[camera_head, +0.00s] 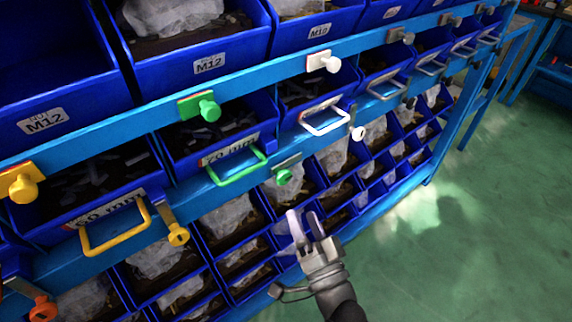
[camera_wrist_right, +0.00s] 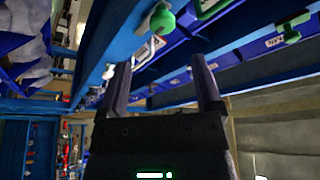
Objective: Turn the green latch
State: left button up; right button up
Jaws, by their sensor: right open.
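A green latch (camera_head: 203,106) with a round knob sits on the blue upper rail, above a blue bin. A second green latch (camera_head: 285,172) with a knob sits lower, on the rail right of the green bin handle (camera_head: 238,166). My right gripper (camera_head: 303,217) is open and empty, below and slightly right of the lower green latch, apart from it. In the right wrist view, its two fingers (camera_wrist_right: 163,75) are spread, with a green knob (camera_wrist_right: 162,18) beyond and above them. Another green knob (camera_wrist_right: 292,37) shows at upper right. My left gripper is out of view.
Yellow latches (camera_head: 22,184) and a yellow handle (camera_head: 115,228) are at the left, with an orange knob (camera_head: 43,308) below. White latches (camera_head: 325,62) and a white handle (camera_head: 326,118) are to the right. Lower bins surround my gripper; green floor at right is open.

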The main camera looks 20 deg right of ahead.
aim_at(286, 180)
jog(key=b+x, duration=0.1)
jog(key=x, duration=0.7)
jog(key=shift+w+a+b, duration=0.15)
jog(key=shift+b, duration=0.2)
jog(key=shift+w+r, duration=0.3)
jog(key=shift+w, duration=0.25)
jog(key=shift+c, duration=1.3)
grip_shut()
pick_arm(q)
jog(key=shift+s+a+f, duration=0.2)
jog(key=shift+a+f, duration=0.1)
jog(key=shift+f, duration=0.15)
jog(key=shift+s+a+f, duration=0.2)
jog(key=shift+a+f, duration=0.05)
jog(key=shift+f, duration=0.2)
